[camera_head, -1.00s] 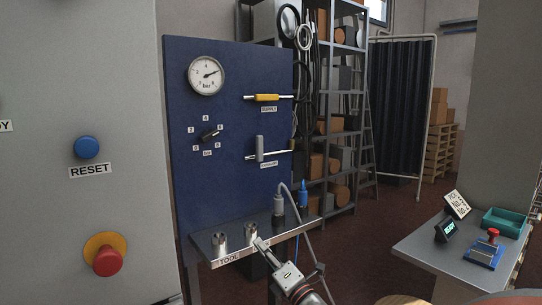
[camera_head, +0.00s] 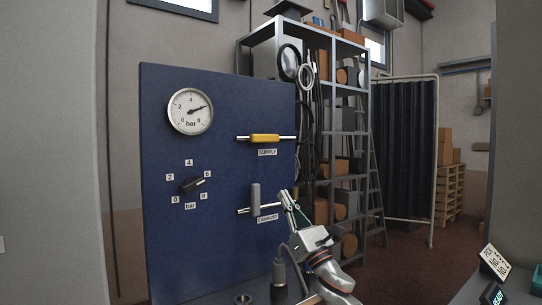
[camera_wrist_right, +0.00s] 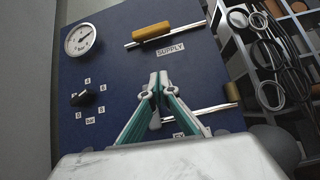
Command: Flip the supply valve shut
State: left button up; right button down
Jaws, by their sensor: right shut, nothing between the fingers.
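The supply valve has a yellow handle (camera_head: 265,138) lying level, in line with its silver pipe, on the blue panel (camera_head: 225,90). The label SUPPLY (camera_head: 267,153) is under it. The yellow handle also shows at the top of the right wrist view (camera_wrist_right: 151,31). My right gripper (camera_head: 284,196) is shut and empty, pointing up, below the supply valve and just right of the exhaust valve's grey handle (camera_head: 255,199). In the right wrist view its fingertips (camera_wrist_right: 158,79) lie below the SUPPLY label, apart from the yellow handle. My left gripper is not in view.
The exhaust handle stands upright across its pipe. A pressure gauge (camera_head: 190,111) and a black selector knob (camera_head: 191,185) are at the panel's left. A metal shelf (camera_head: 345,90) with hanging hoses stands behind the panel's right edge. A folding screen (camera_head: 405,150) is farther back.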

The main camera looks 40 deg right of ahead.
aim_at(265, 138)
pick_arm(q)
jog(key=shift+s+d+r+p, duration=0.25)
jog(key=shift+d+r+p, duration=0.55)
jog(key=shift+p, duration=1)
pick_arm(e)
jog(key=shift+n, duration=0.5)
jog(key=shift+w+d+r, duration=0.35)
jog(key=shift+w+r, duration=0.85)
jog(key=shift+r, duration=0.95)
jog(key=shift+w+d+r, duration=0.3)
jog(key=shift+w+r, duration=0.9)
jog(key=shift+r, duration=0.95)
jog(key=shift+w+d+r, duration=0.35)
jog(key=shift+w+r, duration=0.85)
jog(key=shift+r, duration=0.95)
pick_arm(q)
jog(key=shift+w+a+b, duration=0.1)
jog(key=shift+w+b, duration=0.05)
jog(key=shift+b, duration=0.2)
pick_arm(e)
jog(key=shift+d+r+n+t+y, duration=0.1)
jog(key=shift+d+n+t+y, duration=0.15)
jog(key=shift+n+y, duration=0.5)
